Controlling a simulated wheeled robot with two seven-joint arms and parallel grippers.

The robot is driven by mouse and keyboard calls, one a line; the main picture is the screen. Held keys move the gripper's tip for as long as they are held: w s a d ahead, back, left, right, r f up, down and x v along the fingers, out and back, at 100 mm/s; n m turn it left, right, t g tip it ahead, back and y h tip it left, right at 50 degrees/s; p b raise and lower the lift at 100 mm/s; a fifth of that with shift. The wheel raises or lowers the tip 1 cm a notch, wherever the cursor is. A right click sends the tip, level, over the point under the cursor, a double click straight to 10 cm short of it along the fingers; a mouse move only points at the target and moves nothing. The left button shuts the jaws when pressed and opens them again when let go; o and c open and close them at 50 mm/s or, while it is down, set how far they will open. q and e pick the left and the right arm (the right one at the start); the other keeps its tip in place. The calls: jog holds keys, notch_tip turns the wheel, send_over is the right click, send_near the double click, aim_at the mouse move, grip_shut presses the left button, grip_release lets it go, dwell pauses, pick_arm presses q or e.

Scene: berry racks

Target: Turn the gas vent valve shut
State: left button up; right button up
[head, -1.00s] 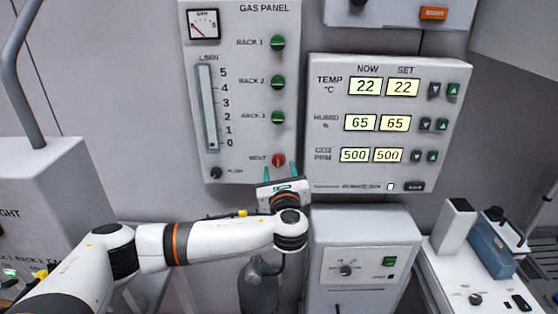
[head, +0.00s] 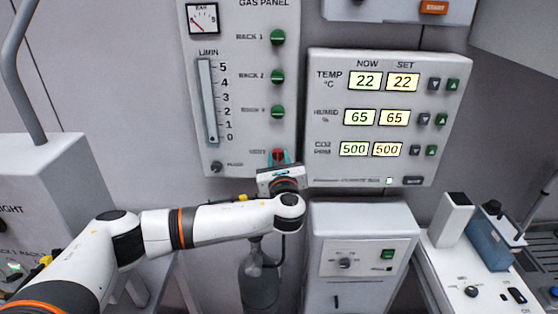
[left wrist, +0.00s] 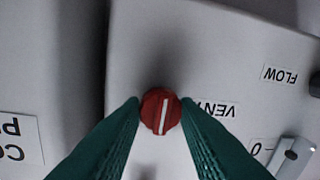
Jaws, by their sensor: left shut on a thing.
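The vent valve is a red round knob (head: 278,155) at the bottom of the gas panel (head: 236,165), beside the VENT label. In the left wrist view the red knob (left wrist: 160,111) shows a white line, which runs nearly along the picture's vertical, slightly tilted. My left gripper (head: 279,161) is at the knob, with its teal fingertips on either side of it. In the left wrist view the fingers (left wrist: 160,113) are shut on the knob's two sides. My right gripper is not in view.
Green rack knobs (head: 278,76) stand above the vent knob. The climate panel (head: 318,145) is close on the right, with a white cabinet (head: 330,222) below it. A grey gas bottle (head: 259,280) stands below my left arm.

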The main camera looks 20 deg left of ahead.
pick_arm(q)
jog(key=shift+f+n, duration=0.1)
jog(key=shift+n, duration=0.3)
jog(key=n+b, duration=0.1)
jog(key=n, duration=0.1)
jog(key=shift+f+n+b, duration=0.1)
jog(key=shift+n+b, duration=0.2)
jog(key=n+b, duration=0.1)
jog(key=n, duration=0.3)
jog(key=shift+g+h, duration=0.3)
jog(key=n+b, duration=0.1)
jog(key=n, duration=0.3)
jog(key=shift+s+n+h+b, duration=0.1)
jog(key=shift+n+h+b, duration=0.2)
jog(key=shift+h+b, duration=0.1)
jog(key=n, duration=0.2)
jog(key=n+b, duration=0.1)
jog(key=n, duration=0.1)
jog(key=shift+a+r+n+h, duration=0.1)
jog(key=shift+r+n+h, duration=0.1)
jog(key=shift+n+h, duration=0.15)
jog(key=o, duration=1)
jog(key=shift+r, duration=0.1)
